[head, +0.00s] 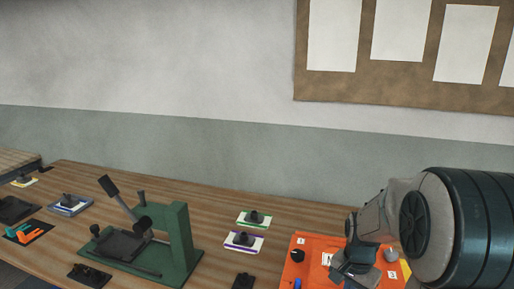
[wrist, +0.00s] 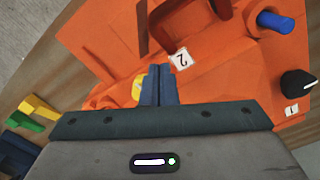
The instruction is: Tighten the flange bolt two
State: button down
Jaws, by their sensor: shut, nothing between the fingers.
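An orange mould panel (head: 296,268) lies at the right end of the bench and fills much of the wrist view (wrist: 100,45). A white label "2" (wrist: 181,58) is on it, just ahead and right of my fingertips. My gripper (wrist: 160,70) is shut with nothing between its fingers, above the panel; in the head view my gripper (head: 350,272) covers part of it. A yellow piece (wrist: 137,88) shows partly beside the fingers. I cannot make out which part is flange bolt two. A black knob (wrist: 298,83) stands by label "1" (wrist: 291,110).
A green lever press (head: 180,240) stands left on the wooden bench (head: 85,178). Small dark parts on white-topped trays (head: 255,218) sit between.

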notch_tip(320, 180, up, 5)
jog(key=p, duration=0.3)
jog(key=shift+r, duration=0.1)
